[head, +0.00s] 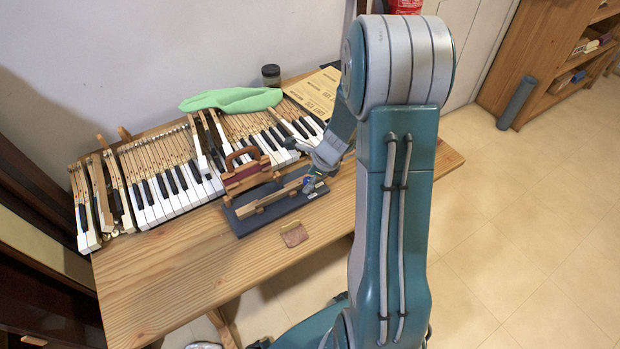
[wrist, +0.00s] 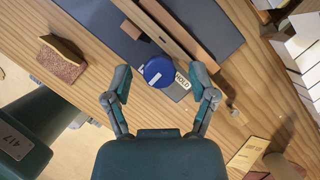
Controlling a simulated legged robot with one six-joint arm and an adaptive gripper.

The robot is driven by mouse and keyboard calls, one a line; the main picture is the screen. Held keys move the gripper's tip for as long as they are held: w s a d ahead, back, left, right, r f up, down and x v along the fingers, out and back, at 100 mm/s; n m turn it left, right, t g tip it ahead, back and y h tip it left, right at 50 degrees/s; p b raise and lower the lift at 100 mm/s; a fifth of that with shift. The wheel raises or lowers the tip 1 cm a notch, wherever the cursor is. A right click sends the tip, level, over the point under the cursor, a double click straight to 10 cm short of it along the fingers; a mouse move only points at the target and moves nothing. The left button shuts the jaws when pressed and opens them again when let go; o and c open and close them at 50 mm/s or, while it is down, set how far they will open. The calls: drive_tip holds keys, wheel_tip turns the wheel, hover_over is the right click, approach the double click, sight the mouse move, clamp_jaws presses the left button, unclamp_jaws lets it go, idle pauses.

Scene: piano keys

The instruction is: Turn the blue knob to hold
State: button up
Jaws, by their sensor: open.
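The blue knob (wrist: 158,72) is round, with a small white mark on its face, and sits near the end of a dark base plate (wrist: 216,22). A white label reading HOLD (wrist: 182,81) lies just right of it. In the wrist view my gripper (wrist: 162,82) is open, one finger on each side of the knob, with gaps visible on both sides. In the head view the knob (head: 309,186) shows as a small blue spot below my gripper (head: 317,178), whose fingers are hard to make out there.
A wooden key bar (head: 275,196) lies along the plate. Behind it stand a red block (head: 247,176) with an arched handle and rows of piano keys (head: 165,195). A green cloth (head: 232,100) lies at the back. A brown sanding block (head: 294,234) lies in front; the table's front is mostly clear.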

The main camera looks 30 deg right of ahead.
clamp_jaws()
drive_tip(key=shift+d+n, duration=0.1)
drive_tip(key=shift+n, duration=0.4)
drive_tip(key=n, duration=0.2)
drive_tip(key=n+g+y, duration=0.1)
drive_tip(key=shift+w+n+g, duration=0.15)
drive_tip(key=shift+n+g, duration=0.15)
drive_tip(key=shift+n, duration=0.1)
drive_tip(key=n+g, duration=0.1)
drive_tip(key=n, duration=0.3)
drive_tip(key=shift+w+n+g, duration=0.1)
drive_tip(key=shift+n+g, duration=0.2)
drive_tip(key=shift+g, duration=0.1)
drive_tip(key=n, duration=0.2)
drive_tip(key=n+g, duration=0.1)
drive_tip(key=n, duration=0.1)
drive_tip(key=shift+w+g, duration=0.15)
drive_tip(key=shift+g, duration=0.15)
drive_tip(key=shift+w+n+g+h, duration=0.1)
drive_tip(key=shift+n+g+h, duration=0.2)
drive_tip(key=shift+n, duration=0.8)
drive_tip(key=shift+n+g+h, duration=0.3)
drive_tip(key=shift+n, duration=0.8)
